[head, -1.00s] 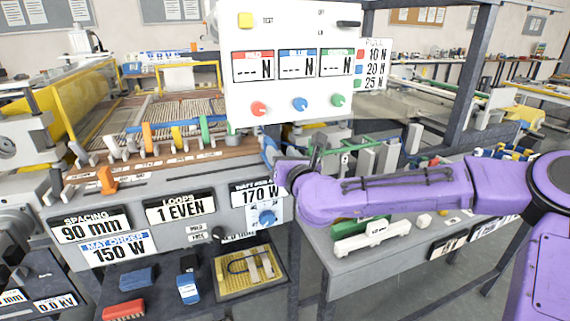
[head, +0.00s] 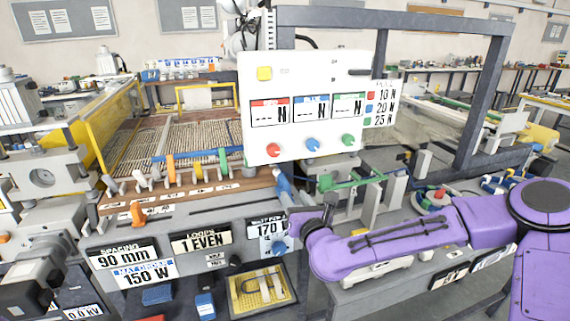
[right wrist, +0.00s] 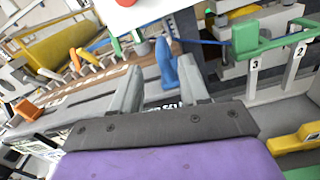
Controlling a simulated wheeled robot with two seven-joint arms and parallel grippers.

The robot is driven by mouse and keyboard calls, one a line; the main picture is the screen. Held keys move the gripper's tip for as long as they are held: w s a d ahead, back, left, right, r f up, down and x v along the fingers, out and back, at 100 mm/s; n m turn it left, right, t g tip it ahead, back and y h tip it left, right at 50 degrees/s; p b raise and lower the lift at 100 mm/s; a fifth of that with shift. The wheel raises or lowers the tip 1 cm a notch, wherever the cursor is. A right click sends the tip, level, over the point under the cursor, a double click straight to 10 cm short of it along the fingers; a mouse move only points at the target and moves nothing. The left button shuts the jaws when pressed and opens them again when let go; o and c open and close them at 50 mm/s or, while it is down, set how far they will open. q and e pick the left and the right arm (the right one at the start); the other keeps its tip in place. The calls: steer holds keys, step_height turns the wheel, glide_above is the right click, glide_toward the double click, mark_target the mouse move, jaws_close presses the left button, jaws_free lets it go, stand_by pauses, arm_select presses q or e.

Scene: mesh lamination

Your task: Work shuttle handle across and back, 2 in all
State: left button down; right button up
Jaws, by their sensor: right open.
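A blue upright handle (head: 283,185), which looks like the shuttle handle, stands at the right end of the grey front rail, below the white panel. My right gripper (head: 298,216) is just in front of it, its fingers mostly hidden by my purple wrist. In the right wrist view the fingers (right wrist: 160,72) are open. The blue handle (right wrist: 167,66) shows between the fingertips and slightly beyond them. I cannot tell whether they touch it. My left gripper is not in view.
The white panel (head: 258,142) with red, blue and green knobs stands above the handle. A green bar (head: 350,181) on numbered grey posts is to the right. An orange handle (head: 138,213) and several coloured clips line the left. A yellow tray (head: 262,287) sits below.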

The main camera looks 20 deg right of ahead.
mark_target(283, 180)
steer(key=w+p, duration=0.1)
steer(key=w, duration=0.2)
steer(key=w+p, duration=0.1)
steer(key=w, duration=0.2)
steer(key=w+d+p, duration=0.1)
steer(key=w, duration=0.2)
steer(key=shift+w+p, duration=0.3)
steer(key=shift+p, duration=0.05)
steer(key=shift+w+d+f, duration=0.1)
steer(key=shift+w+f, duration=0.1)
steer(key=shift+w, duration=0.3)
jaws_close()
